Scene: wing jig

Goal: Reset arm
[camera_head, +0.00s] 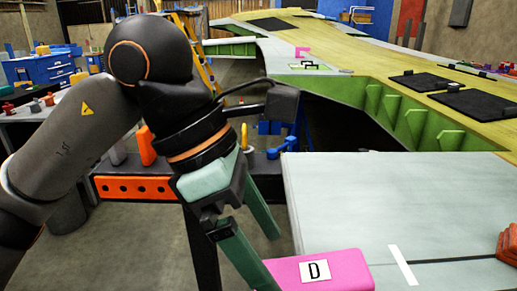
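My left arm comes in from the left, and its gripper (270,258) points down with two grey-green fingers spread apart. I see nothing held between the fingers. One fingertip is close to the left end of a pink block (345,268) marked "D"; I cannot tell whether they touch. The pink block is at the near left edge of a pale wing panel (385,200). My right gripper is not in view.
A long wing structure with green ribs (420,125) and black pads (478,103) extends behind the panel. An orange-red object (508,245) sits at the right edge. An orange bar with holes (135,188) is behind my gripper. Blue cabinets (45,72) and a yellow ladder (195,45) stand farther back.

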